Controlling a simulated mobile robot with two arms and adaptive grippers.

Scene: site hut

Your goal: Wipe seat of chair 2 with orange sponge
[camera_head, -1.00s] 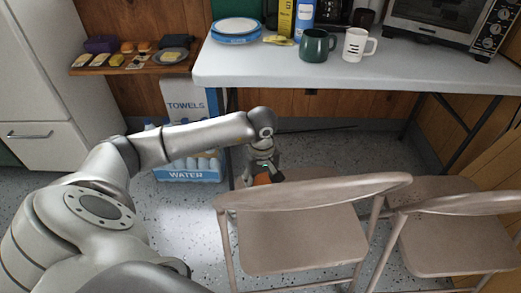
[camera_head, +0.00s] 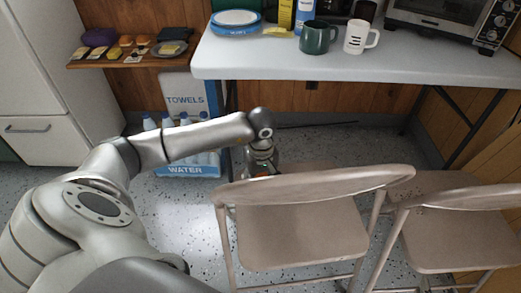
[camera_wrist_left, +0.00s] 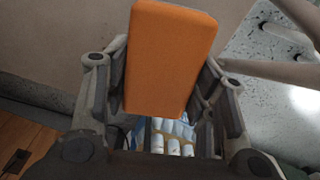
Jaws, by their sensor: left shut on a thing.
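My left gripper (camera_head: 262,167) is at the near chair, just behind the top left of its backrest. The left wrist view shows it shut on the orange sponge (camera_wrist_left: 168,60), a long block held between the fingers. In the head view the sponge is almost fully hidden by the gripper and backrest. The near beige folding chair (camera_head: 300,238) and another like it (camera_head: 452,243) on the right stand side by side; I see no numbers on them. A beige surface lies behind the sponge in the wrist view; I cannot tell whether they touch. My right gripper is not in view.
A white table (camera_head: 345,70) behind the chairs holds a green mug (camera_head: 314,40), a white mug (camera_head: 355,40) and a toaster oven (camera_head: 450,20). A water bottle pack (camera_head: 187,168) stands on the floor left of my gripper. A wooden shelf (camera_head: 110,62) is at the back left.

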